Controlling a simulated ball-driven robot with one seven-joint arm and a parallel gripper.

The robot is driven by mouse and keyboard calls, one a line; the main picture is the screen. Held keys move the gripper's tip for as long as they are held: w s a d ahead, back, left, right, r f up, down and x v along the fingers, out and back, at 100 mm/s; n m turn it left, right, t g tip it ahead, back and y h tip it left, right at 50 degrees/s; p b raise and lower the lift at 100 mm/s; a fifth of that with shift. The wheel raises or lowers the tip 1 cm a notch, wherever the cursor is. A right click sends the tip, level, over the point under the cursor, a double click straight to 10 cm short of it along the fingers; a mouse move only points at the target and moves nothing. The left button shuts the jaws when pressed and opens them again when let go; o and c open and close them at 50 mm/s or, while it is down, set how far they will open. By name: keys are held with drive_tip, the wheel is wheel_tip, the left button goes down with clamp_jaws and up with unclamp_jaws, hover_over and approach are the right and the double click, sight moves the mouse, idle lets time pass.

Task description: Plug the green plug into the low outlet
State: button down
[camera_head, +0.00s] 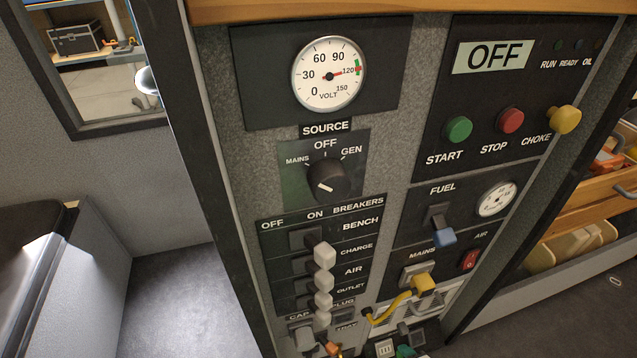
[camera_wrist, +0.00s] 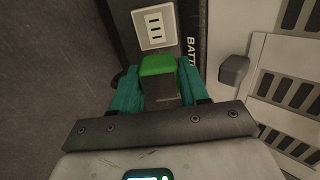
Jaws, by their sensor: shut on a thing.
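The green plug (camera_wrist: 158,66) is between the teal fingers of my gripper (camera_wrist: 159,78) in the wrist view. The gripper is shut on it. The low outlet (camera_wrist: 155,27) is a pale plate with three dark slots, just beyond the plug in the wrist view. A dark gap shows between them in the picture, and the plug's front end is hidden. In the head view the outlet (camera_head: 385,348) is at the bottom edge, with a small teal-green part of my gripper (camera_head: 406,351) just right of it.
A yellow plug (camera_head: 424,284) with a yellow cord sits in the panel above the outlet. Pale breaker levers (camera_head: 323,278) stand out to the left. In the wrist view a grey knob (camera_wrist: 233,70) and slotted light panels (camera_wrist: 286,90) lie right of the gripper.

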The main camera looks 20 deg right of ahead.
sight(385, 350)
drive_tip(key=a+p, duration=0.1)
drive_tip(key=a, duration=0.2)
drive_tip(key=shift+w+a+f, duration=0.1)
drive_tip(key=shift+w+f, duration=0.05)
idle(0.3)
drive_tip(key=shift+f, duration=0.15)
idle(0.8)
drive_tip(key=shift+w+f+b, duration=0.25)
drive_tip(key=shift+b, duration=0.2)
drive_tip(key=shift+w+f, duration=0.2)
drive_tip(key=shift+w, duration=0.05)
drive_tip(key=shift+w+f+b, duration=0.25)
drive_tip(key=shift+b, duration=0.3)
drive_tip(key=shift+b+x, duration=0.9)
drive_tip(key=shift+x, duration=0.2)
idle(0.4)
drive_tip(key=shift+c, duration=2.4)
unclamp_jaws()
